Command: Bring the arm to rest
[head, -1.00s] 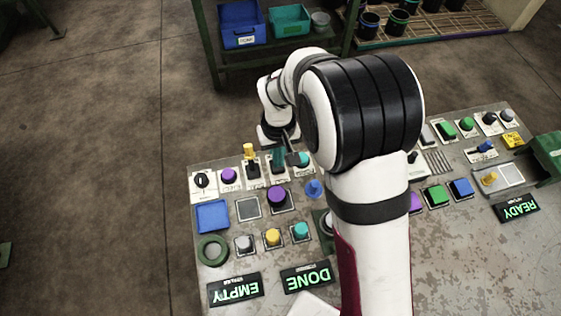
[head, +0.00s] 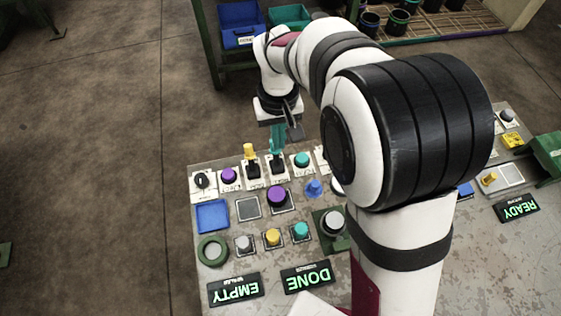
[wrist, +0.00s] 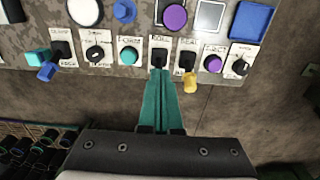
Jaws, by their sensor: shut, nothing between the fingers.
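My gripper (head: 276,151) is over the far edge of the control panel (head: 300,262), its teal fingers pointing down. In the wrist view the fingers (wrist: 158,74) are closed together and hold nothing. Their tips line up with a black switch (wrist: 160,50) on a white plate; I cannot tell whether they touch it. A yellow-topped lever (head: 249,152) stands just left of the fingers in the head view, and a teal button (head: 302,159) is just right of them.
Purple knobs, a blue tray (head: 212,214), a green ring (head: 212,251) and lit signs cover the panel's left part. My arm hides much of its right part. A green shelf with a blue bin (head: 240,22) stands behind. The floor at left is clear.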

